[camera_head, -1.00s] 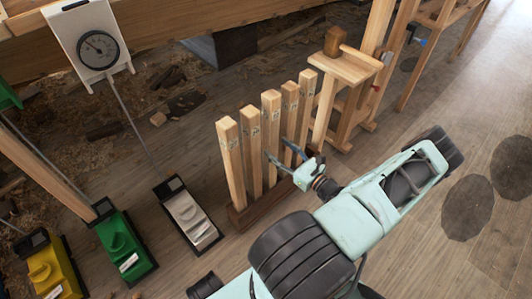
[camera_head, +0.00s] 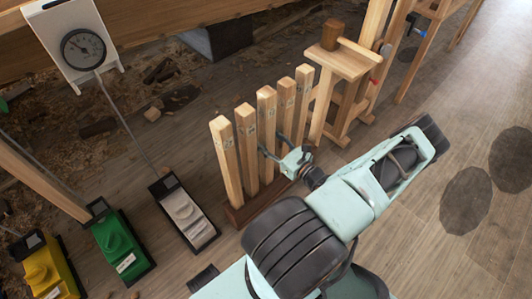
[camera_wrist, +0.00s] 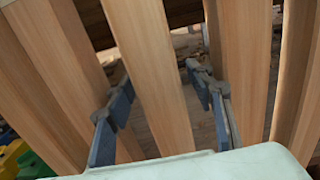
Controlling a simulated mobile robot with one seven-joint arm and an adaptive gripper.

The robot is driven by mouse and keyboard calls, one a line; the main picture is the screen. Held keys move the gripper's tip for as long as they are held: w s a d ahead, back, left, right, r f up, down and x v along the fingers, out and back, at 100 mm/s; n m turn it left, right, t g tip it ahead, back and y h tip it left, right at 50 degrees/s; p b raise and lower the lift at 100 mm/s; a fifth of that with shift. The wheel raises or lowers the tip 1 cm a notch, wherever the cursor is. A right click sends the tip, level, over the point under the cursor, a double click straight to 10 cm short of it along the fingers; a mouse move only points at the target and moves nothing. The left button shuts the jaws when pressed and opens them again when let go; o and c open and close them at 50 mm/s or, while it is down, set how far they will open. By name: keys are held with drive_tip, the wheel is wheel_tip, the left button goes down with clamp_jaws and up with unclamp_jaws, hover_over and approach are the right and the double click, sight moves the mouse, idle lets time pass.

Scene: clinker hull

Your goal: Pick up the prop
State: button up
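Several square wooden props stand upright in a row in a dark wooden rack (camera_head: 236,214) in the head view. My gripper (camera_head: 272,149) is at the row, with its fingers around the middle prop (camera_head: 266,112). In the wrist view the middle prop (camera_wrist: 150,70) runs between the two blue-padded fingers of my gripper (camera_wrist: 162,108). The fingers are spread, and a gap shows between the prop and the right finger. The left finger is close to the prop; whether it touches cannot be told. The rack's base is partly hidden behind my arm in the head view.
Neighbouring props (camera_wrist: 243,60) stand close on both sides of my fingers. A wooden stand (camera_head: 345,66) is just right of the rack. A white block (camera_head: 185,213), a green block (camera_head: 118,246) and a yellow block (camera_head: 47,268) lie left.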

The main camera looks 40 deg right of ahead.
clamp_jaws()
drive_tip(key=shift+r, duration=0.15)
idle(0.4)
